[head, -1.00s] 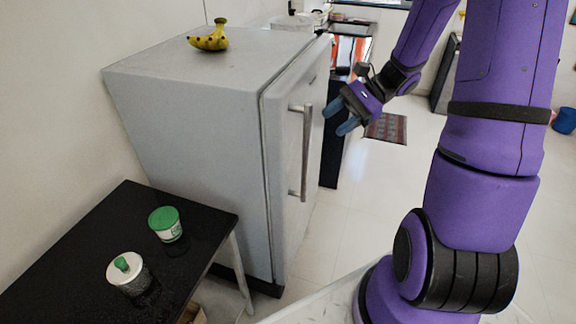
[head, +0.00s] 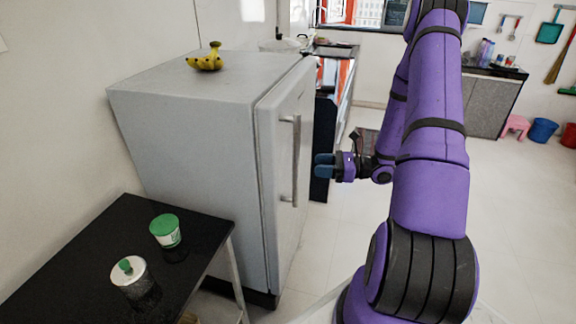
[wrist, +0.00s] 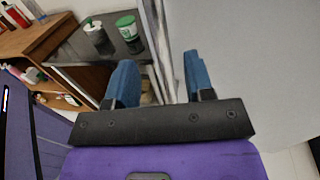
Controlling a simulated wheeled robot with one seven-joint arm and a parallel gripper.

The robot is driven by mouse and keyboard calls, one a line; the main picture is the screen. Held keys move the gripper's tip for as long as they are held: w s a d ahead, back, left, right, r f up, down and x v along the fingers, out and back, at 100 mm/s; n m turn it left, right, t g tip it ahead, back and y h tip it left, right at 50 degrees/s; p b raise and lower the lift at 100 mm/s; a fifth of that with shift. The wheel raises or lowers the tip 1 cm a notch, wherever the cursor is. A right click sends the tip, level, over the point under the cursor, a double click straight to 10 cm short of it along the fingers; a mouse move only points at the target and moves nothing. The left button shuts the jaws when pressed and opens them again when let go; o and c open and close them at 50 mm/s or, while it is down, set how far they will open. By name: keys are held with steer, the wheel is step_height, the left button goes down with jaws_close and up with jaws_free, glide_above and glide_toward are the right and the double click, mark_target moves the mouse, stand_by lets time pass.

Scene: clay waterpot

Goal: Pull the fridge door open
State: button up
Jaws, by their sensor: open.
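The grey fridge (head: 190,150) stands left of centre in the head view, its door (head: 270,200) shut against the body. A vertical metal bar handle (head: 295,160) is on the door front. My gripper (head: 322,166), with blue fingers, is open and empty just right of the handle at about its mid-height, pointing toward the door. In the wrist view my open fingers (wrist: 162,80) flank a narrow upright grey strip, and the broad grey door surface (wrist: 255,60) fills the right. No contact is visible.
Bananas (head: 206,58) lie on the fridge top. A counter (head: 340,85) is behind the fridge. Pale floor (head: 330,235) is open in front of the door.

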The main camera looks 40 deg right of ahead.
steer(key=x, duration=0.9)
steer(key=shift+w+a, duration=0.2)
steer(key=shift+a, duration=0.05)
steer(key=shift+c, duration=0.3)
jaws_close()
